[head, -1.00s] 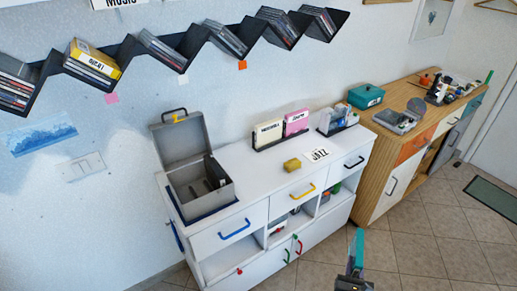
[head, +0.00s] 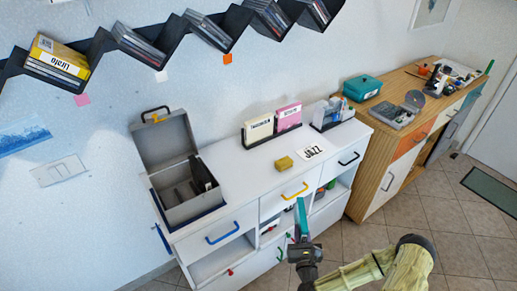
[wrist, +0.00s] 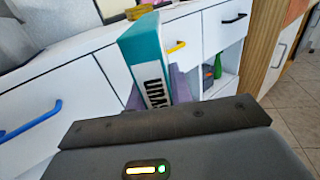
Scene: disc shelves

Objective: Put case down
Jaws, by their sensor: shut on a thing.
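My gripper (head: 303,238) is shut on a teal case (head: 301,217), held upright in front of the white cabinet, at about the height of its drawers. In the wrist view the teal case (wrist: 146,62) stands between the purple fingers and shows a white label with black letters on its side. The white cabinet top (head: 235,160) lies behind and above the case in the head view. On it stand an open grey box (head: 165,145) at the left, a yellow block (head: 284,163) and a white card reading JAZZ (head: 311,152).
A holder with a cream case (head: 259,130) and a pink case (head: 288,116) stands at the back of the cabinet. A zigzag wall shelf (head: 100,45) holds discs above. A wooden cabinet (head: 410,125) stands to the right. The cabinet's front middle top is mostly clear.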

